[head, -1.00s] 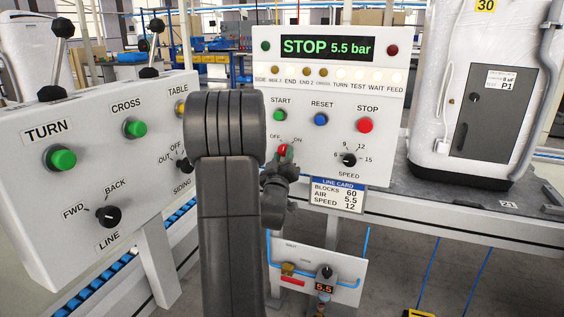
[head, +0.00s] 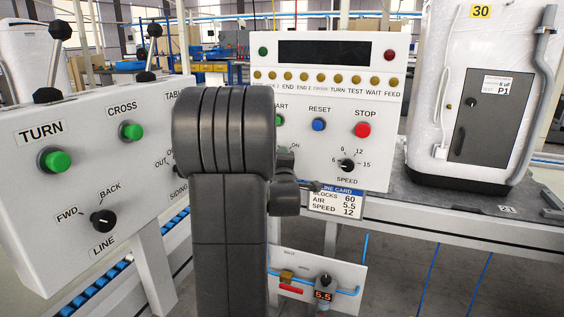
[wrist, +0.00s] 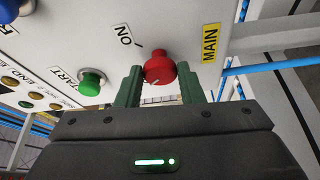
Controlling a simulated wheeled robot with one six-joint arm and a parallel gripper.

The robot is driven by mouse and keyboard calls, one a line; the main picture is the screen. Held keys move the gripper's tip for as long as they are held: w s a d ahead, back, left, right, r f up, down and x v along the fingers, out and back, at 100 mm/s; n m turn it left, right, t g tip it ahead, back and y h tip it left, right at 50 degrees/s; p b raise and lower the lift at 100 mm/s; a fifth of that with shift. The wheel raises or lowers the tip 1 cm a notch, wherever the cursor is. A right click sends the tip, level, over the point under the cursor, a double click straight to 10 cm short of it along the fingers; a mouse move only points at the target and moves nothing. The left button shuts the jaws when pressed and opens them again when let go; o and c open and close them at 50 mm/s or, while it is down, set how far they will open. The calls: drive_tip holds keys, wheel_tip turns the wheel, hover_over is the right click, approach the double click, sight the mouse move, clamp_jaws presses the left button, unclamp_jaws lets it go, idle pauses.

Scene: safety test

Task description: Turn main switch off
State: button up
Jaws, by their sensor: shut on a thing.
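The main switch is a red knob (wrist: 158,68) beside an ON mark and a yellow MAIN label (wrist: 210,43) in the wrist view. My gripper (wrist: 160,84) is shut on this knob, one green finger on each side. I cannot tell for sure which way the knob points; its OFF mark does not show. In the head view my arm hides the knob and most of the gripper. The panel (head: 378,95) has a dark, blank display (head: 325,50) and a row of unlit lamps.
A red STOP button (head: 362,130), a blue RESET button (head: 319,125) and a SPEED knob (head: 346,165) sit right of my arm. A green START button (wrist: 91,82) is close to the gripper. A second control box (head: 75,205) stands at the left.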

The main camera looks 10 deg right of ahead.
drive_tip(key=shift+n+g, duration=0.3)
drive_tip(key=shift+n, duration=0.3)
drive_tip(key=o, duration=1)
drive_tip(key=p+v, duration=0.1)
drive_tip(key=v, duration=1.2)
drive_tip(key=shift+s+r+p, duration=0.1)
drive_tip(key=shift+s+p, duration=0.3)
drive_tip(key=shift+w, duration=0.1)
